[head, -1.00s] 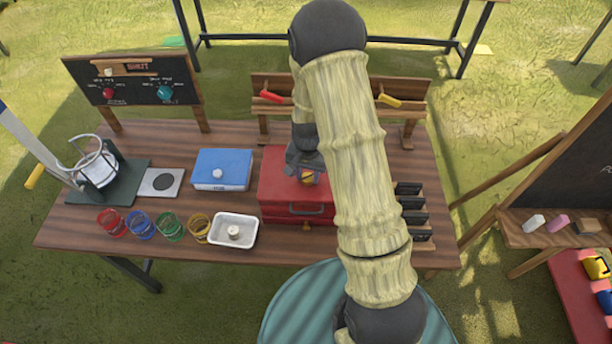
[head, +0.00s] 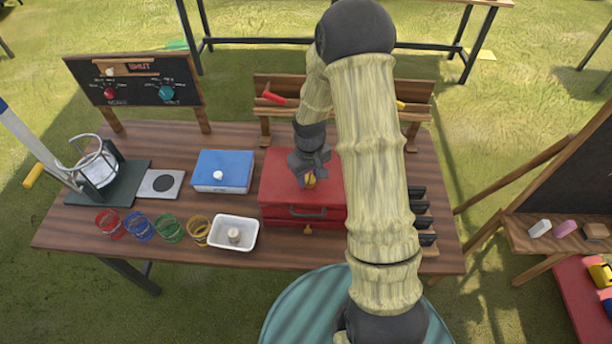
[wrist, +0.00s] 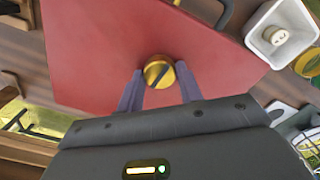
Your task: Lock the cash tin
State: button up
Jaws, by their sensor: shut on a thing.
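The cash tin is a red box (head: 280,178) on the wooden table in the head view, with its lid down and a handle on its front. Its red lid fills much of the wrist view (wrist: 95,50). A round brass lock knob (wrist: 158,71) with a dark diagonal slot sits on the lid. My gripper (wrist: 160,80) is shut on this knob, one finger at each side. In the head view my gripper (head: 309,176) points down over the lid, and the knob (head: 310,181) is partly hidden. My arm covers the tin's right side.
A blue box (head: 222,170) stands left of the tin. A white tray (head: 215,240) with a small pale piece is at the front, beside several coloured rings. A wooden rack (head: 275,85) stands behind, and dark slotted holders (head: 420,220) are to the right.

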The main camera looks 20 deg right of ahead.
aim_at(309, 179)
jog(key=shift+w+r+n, duration=0.1)
jog(key=shift+w+n, duration=0.05)
jog(key=shift+n, duration=0.65)
jog(key=o, duration=1)
jog(key=shift+r, duration=0.6)
notch_tip(309, 179, up, 16)
jog(key=b, duration=0.2)
